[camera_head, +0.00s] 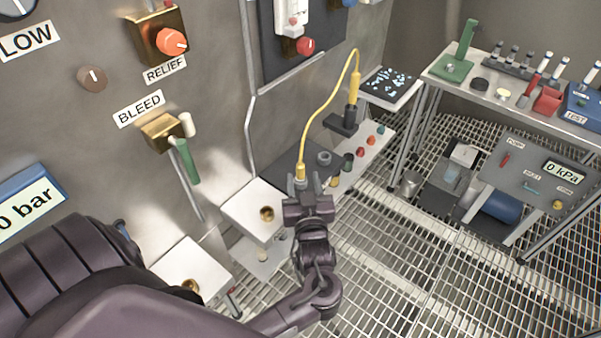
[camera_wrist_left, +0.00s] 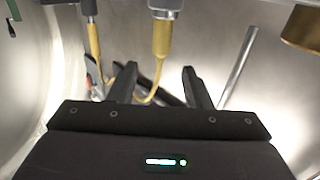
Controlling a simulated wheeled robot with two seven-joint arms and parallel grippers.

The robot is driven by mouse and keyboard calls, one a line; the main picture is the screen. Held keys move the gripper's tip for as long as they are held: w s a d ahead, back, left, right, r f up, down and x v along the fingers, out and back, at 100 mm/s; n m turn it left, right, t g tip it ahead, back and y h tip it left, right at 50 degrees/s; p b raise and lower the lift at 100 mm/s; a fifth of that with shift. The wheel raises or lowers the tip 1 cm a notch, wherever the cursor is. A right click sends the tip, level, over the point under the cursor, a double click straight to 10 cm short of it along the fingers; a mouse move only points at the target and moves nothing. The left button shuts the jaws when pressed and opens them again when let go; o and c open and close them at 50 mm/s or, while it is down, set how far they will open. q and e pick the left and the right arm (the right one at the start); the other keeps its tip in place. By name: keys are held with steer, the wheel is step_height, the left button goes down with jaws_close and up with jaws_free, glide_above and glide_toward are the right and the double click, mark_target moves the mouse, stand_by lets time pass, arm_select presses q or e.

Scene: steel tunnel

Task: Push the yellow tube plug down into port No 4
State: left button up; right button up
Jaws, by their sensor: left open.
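The yellow tube plug (camera_head: 300,172) stands upright just beyond my left gripper (camera_head: 308,203), with its thin yellow tube arching up and right. In the left wrist view the yellow plug (camera_wrist_left: 162,36) shows ahead of the gap between the two spread fingers (camera_wrist_left: 160,86). The left gripper is open; I cannot tell whether it touches the plug. The tube's other yellow end (camera_head: 353,88) sits in a dark holder (camera_head: 342,123). A dark block (camera_head: 318,160) lies behind the plug. No No 4 label is readable, and the plug's lower end is hidden. My right gripper is not in view.
White plates with brass sockets (camera_head: 267,213) line the wall at left. The BLEED valve with its green handle (camera_head: 187,162) juts from the wall. A bench (camera_head: 500,85) with tools stands at the right. The grating floor (camera_head: 400,270) is clear in front.

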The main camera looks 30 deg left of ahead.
mark_target(301, 170)
arm_select(q)
steer(key=x, duration=0.4)
steer(key=f+p+x, duration=0.1)
steer(key=x, duration=0.1)
steer(key=shift+w+a, duration=0.15)
steer(key=shift+w, duration=0.05)
steer(key=shift+c, duration=0.2)
jaws_close()
